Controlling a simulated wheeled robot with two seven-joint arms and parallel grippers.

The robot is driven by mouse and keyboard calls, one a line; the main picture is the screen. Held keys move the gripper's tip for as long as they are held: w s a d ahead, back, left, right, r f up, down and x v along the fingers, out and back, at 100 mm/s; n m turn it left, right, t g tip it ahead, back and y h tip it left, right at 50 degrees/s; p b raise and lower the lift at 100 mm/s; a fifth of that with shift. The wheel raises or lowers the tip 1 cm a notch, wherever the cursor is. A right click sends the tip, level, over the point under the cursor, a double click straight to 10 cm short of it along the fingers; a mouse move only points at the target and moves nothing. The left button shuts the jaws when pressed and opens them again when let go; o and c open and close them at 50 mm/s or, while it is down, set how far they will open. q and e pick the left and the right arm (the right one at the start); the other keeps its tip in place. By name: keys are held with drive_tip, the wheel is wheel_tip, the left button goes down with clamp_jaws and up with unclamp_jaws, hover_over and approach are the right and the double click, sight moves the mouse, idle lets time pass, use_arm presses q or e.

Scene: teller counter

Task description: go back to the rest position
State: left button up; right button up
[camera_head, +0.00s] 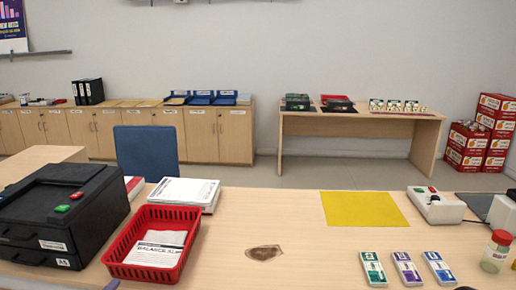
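Neither of my grippers can be made out in the head view. Small grey and dark bits show at the bottom edge, too cut off to identify. The teller counter (300,215) spreads across the front. A red basket (190,240) holding labelled papers stands at its left. A yellow mat (362,209) lies flat at the right of centre. Three banded packs lie in front of it: green (373,268), purple (407,268) and blue (438,267).
A black machine (60,215) fills the counter's left end. A paper stack (184,193) lies behind the basket. A brown patch (264,252) marks the middle. A white device (435,205) and a jar (496,251) stand at the right. A blue chair (146,152) stands beyond.

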use_arm(q)
wheel_tip(320, 180, down, 9)
drive_tip(key=s+m+g+y, duration=0.1)
drive_tip(key=s+m+g, duration=0.1)
drive_tip(key=m+g, duration=0.25)
drive_tip(key=s+d+f+m+g+h, duration=0.3)
drive_tip(key=s+d+f+m, duration=0.2)
drive_tip(key=d+f, duration=0.6)
drive_tip(key=s+d+f+m+g+h, duration=0.1)
drive_tip(key=s+d+f+m+g, duration=0.2)
drive_tip(key=s+d, duration=0.5)
drive_tip(key=s+d+f+m+g+h, duration=0.2)
drive_tip(key=s+d+f+m+g, duration=0.2)
drive_tip(key=d, duration=1.2)
drive_tip(key=s+f+g, duration=0.1)
drive_tip(key=s+f, duration=0.2)
drive_tip(key=s, duration=0.1)
drive_tip(key=shift+s+d+f, duration=0.15)
drive_tip(key=shift+s, duration=0.15)
